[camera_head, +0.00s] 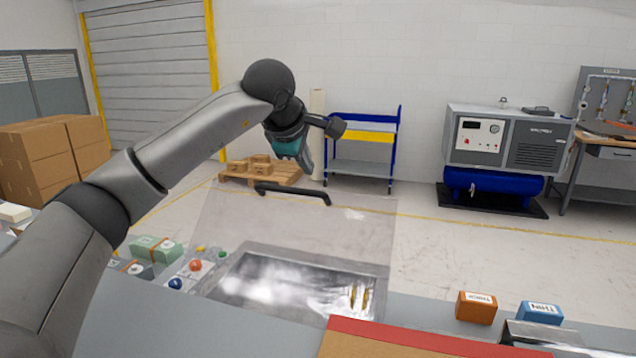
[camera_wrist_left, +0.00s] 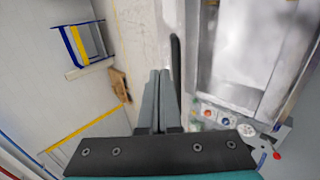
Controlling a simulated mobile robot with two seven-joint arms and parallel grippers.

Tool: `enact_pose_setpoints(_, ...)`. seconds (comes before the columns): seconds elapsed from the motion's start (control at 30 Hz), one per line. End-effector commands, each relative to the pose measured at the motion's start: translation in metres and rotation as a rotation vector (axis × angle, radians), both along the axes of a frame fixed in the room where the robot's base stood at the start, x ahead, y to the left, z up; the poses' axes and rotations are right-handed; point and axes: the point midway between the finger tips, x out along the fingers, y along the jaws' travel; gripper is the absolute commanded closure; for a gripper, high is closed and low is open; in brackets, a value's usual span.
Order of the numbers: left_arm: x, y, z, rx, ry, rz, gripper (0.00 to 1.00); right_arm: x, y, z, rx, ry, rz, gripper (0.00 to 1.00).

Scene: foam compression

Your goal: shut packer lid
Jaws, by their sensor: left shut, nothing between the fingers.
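The packer (camera_head: 375,270) is at the lower middle of the head view, with a shiny metal chamber. Its clear lid (camera_head: 360,225) stands raised over the chamber, with a black bar handle (camera_head: 295,192) along its upper edge. My left gripper (camera_head: 306,172) is at the handle, on the far side of the lid as the head view shows it. In the left wrist view its fingers (camera_wrist_left: 160,75) are shut and empty, beside the dark handle (camera_wrist_left: 175,55). Whether they touch the handle, I cannot tell. The chamber (camera_wrist_left: 245,60) is right of the fingers there. My right gripper is not in view.
Coloured knobs (camera_head: 195,266) sit left of the chamber, near a green box (camera_head: 157,248). An orange box (camera_head: 476,308) and a blue box (camera_head: 540,313) stand at the front right. A blue cart (camera_head: 362,170) and a compressor (camera_head: 505,150) stand beyond open floor.

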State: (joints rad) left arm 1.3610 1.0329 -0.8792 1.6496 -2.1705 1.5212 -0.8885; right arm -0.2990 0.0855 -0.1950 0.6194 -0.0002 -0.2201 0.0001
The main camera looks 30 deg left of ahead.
Motion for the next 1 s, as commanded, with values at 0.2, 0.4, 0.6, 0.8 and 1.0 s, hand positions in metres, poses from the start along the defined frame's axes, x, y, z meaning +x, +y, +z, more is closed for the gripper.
enact_pose_setpoints(0.2, 0.032, 0.007, -0.035, -0.003, 0.004, 0.001, 1.00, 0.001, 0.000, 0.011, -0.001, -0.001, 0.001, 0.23)
enact_pose_setpoints(0.4, 0.053, 0.013, -0.057, -0.002, 0.002, 0.001, 1.00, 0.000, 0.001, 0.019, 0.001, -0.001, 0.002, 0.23)
enact_pose_setpoints(0.6, 0.062, 0.016, -0.068, -0.003, 0.000, 0.002, 1.00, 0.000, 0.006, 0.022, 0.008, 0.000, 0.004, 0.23)
enact_pose_setpoints(0.8, 0.064, 0.016, -0.071, -0.001, -0.001, 0.000, 1.00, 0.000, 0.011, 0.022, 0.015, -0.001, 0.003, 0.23)
enact_pose_setpoints(1.0, 0.064, 0.016, -0.071, -0.002, -0.001, 0.001, 1.00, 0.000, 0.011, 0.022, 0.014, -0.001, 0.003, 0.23)
